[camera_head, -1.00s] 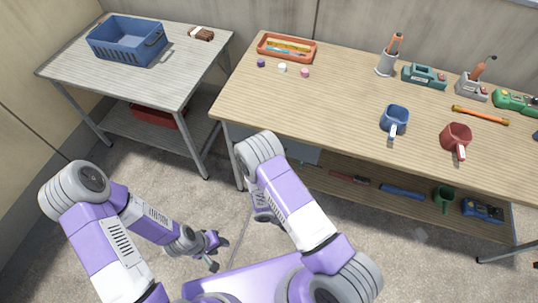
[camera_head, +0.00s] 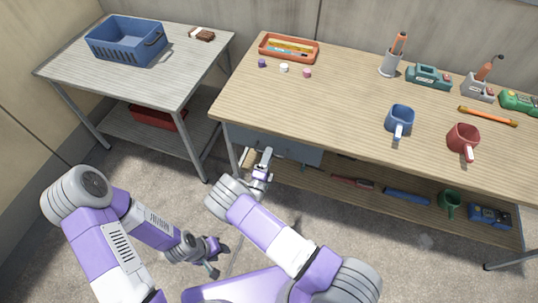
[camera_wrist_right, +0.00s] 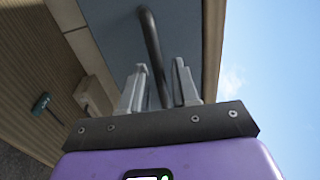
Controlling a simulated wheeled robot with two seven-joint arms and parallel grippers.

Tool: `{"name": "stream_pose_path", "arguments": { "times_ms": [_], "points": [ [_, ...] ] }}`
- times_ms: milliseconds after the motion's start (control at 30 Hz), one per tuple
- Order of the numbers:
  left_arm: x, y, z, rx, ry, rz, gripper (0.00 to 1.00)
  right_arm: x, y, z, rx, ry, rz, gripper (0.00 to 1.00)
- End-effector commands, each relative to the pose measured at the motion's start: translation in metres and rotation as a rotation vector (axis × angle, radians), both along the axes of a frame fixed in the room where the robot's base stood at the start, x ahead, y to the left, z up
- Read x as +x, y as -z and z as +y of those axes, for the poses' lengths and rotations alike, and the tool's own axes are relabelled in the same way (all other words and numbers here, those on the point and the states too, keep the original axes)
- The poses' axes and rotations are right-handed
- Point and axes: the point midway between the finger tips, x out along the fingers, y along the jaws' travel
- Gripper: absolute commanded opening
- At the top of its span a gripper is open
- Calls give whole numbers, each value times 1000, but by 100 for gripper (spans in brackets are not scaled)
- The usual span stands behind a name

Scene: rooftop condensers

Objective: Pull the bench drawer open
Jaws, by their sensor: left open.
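The bench drawer's blue-grey front (camera_head: 290,148) sits under the left part of the wooden bench top (camera_head: 330,105). It looks flush beneath the top. My right gripper (camera_head: 263,160) is in front of it. In the right wrist view the drawer front (camera_wrist_right: 112,28) faces my right gripper (camera_wrist_right: 160,85). A dark bar handle (camera_wrist_right: 152,42) runs down between its two fingers. The fingers stand apart with a gap beside the bar, so they look open around it. My left gripper (camera_head: 219,259) is open and empty, low above the floor, away from the bench.
Mugs, a pencil tray (camera_head: 289,49) and tools stand on the bench. A side table (camera_head: 170,75) with a blue basket (camera_head: 127,42) stands left. Floor before the bench is clear.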

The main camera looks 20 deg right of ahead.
Motion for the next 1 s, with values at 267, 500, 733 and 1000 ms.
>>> {"name": "stream_pose_path", "arguments": {
  "times_ms": [267, 500, 733, 1000],
  "points": [
    [0, 2, 0, 0, 0, 0, 43, 9, -2, -7, -1, 1, 0, 30],
    [0, 2, 0, 0, 0, 0, 43, 9, -2, -7, -1, 1, 0, 15],
    [0, 2, 0, 0, 0, 0, 43, 9, -3, -7, 0, 2, 0, 0],
    [0, 2, 0, 0, 0, 0, 43, 7, -3, -8, 0, 6, 0, 0]
  ]
}}
